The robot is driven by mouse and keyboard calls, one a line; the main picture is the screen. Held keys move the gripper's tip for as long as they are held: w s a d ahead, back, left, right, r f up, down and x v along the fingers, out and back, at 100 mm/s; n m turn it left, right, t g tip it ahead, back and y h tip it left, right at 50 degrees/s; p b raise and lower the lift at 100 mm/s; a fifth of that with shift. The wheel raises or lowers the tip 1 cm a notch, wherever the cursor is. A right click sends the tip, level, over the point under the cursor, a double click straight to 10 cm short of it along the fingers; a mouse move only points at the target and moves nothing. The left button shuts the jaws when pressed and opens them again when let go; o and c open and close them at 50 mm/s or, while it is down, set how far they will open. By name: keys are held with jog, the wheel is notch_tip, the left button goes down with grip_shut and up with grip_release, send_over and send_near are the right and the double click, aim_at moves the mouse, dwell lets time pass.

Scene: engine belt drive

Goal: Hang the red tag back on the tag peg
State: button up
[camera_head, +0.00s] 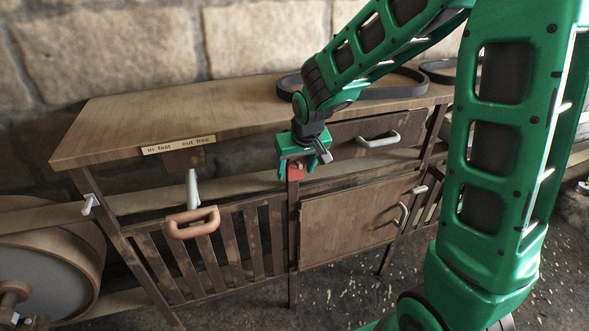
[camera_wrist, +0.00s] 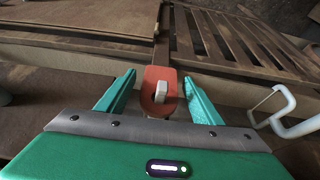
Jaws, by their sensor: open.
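The red tag (camera_wrist: 149,82) is between the two green fingers of my gripper (camera_wrist: 159,77) in the wrist view. The fingers are open, with a gap on each side of the tag. A short pale peg (camera_wrist: 161,92) shows at the tag's middle and seems to come through its hole. In the head view the red tag (camera_head: 295,173) is at the top of the middle post, just under the bench top. My gripper (camera_head: 297,170) is right at it and hides part of it.
The wooden bench (camera_head: 190,105) bears black belts (camera_head: 390,85) at the back right. A white lever (camera_head: 192,188) and a tan handle (camera_head: 193,222) stand left of my gripper. A drawer with a pale handle (camera_head: 378,140) is to the right. A white bent handle (camera_wrist: 285,105) is close to the right finger.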

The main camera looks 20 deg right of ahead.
jog(key=v, duration=1.1)
jog(key=s+d+m+g+h, duration=0.1)
jog(key=s+d+m+g, duration=0.15)
jog(key=s+d, duration=0.95)
jog(key=s+d+f+m+g, duration=0.1)
jog(key=s+d+m, duration=0.1)
jog(key=s, duration=0.6)
jog(key=s+d+f+m+g+y, duration=0.1)
jog(key=s+d+f+m, duration=0.1)
jog(key=s, duration=0.7)
jog(key=shift+d, duration=0.65)
jog(key=shift+w+f, duration=0.3)
jog(key=shift+w, duration=0.25)
